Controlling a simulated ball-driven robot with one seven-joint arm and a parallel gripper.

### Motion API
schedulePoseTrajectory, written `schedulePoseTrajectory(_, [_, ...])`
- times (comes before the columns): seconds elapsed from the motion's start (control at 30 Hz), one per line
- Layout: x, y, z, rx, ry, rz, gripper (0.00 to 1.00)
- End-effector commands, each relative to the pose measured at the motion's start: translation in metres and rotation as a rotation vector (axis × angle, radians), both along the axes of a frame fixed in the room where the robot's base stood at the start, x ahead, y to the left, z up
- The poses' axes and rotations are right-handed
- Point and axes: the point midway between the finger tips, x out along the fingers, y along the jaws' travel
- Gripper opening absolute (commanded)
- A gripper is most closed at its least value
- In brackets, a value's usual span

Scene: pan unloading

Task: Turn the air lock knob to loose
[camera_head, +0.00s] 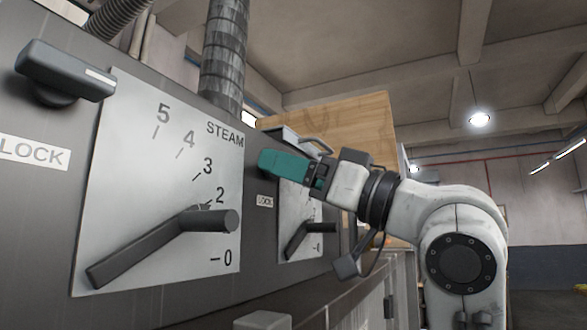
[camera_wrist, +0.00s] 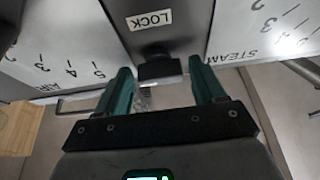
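In the wrist view, a dark lock knob (camera_wrist: 158,69) stands out from the grey panel strip, beneath a white LOCK label (camera_wrist: 149,19). My gripper (camera_wrist: 160,66) is open, with one green finger on each side of the knob and visible gaps between. I see no clear contact. In the head view, my gripper (camera_head: 270,162) reaches to the far part of the panel, above a small LOCK label (camera_head: 265,202); its green fingers hide the knob there. A nearer dark lock knob (camera_head: 65,72) with a white mark sits at upper left, above another LOCK label (camera_head: 30,152).
A steam dial plate (camera_head: 150,190) with a protruding dark lever (camera_head: 165,243) fills the near panel. A farther dial with a lever (camera_head: 305,238) lies below my gripper. In the wrist view, the AIR dial (camera_wrist: 60,45) is left of the knob and the STEAM dial (camera_wrist: 260,30) right.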

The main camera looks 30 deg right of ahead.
Motion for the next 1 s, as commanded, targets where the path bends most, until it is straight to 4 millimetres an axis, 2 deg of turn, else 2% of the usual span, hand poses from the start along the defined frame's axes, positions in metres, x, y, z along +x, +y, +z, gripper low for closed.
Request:
schedulePoseTrajectory(0.07, [-0.0001, -0.0001, 0.0001, 0.0, 0.0, 0.0, 0.61])
schedulePoseTrajectory(0.5, [-0.0002, -0.0004, 0.0001, 0.0, 0.0, 0.0, 0.21])
schedulePoseTrajectory(0.77, [0.0, -0.0007, -0.0006, -0.023, -0.017, 0.0, 0.21])
schedulePoseTrajectory(1.0, [0.0003, -0.0019, -0.0009, -0.125, -0.09, -0.002, 0.21])
